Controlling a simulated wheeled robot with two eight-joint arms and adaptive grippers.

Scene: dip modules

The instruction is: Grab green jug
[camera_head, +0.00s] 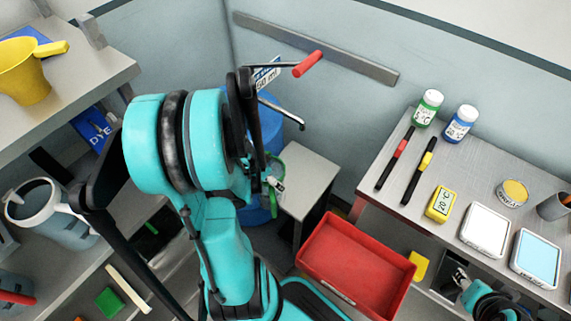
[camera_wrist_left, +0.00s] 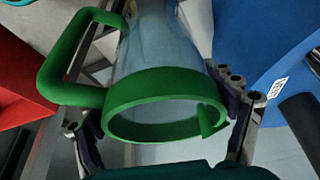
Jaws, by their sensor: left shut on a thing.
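The green jug (camera_wrist_left: 165,92) fills the middle of the left wrist view. It has a clear body, a green rim with a spout and a green handle on the left. My left gripper (camera_wrist_left: 163,130) is shut on it, with one finger on each side of the body below the rim. In the head view a small part of the jug (camera_head: 275,168) shows behind my left arm, which hides most of it and the gripper. My right gripper (camera_head: 461,275) is at the lower right, under the table edge, and its finger opening is unclear.
A blue barrel (camera_head: 257,212) stands beside the jug, near a small grey stand (camera_head: 308,180). A red bin (camera_head: 355,264) is at the lower middle. The right table (camera_head: 395,215) holds bottles, markers and scales. Left shelves hold a yellow jug (camera_head: 25,75) and a grey-white jug (camera_head: 42,205).

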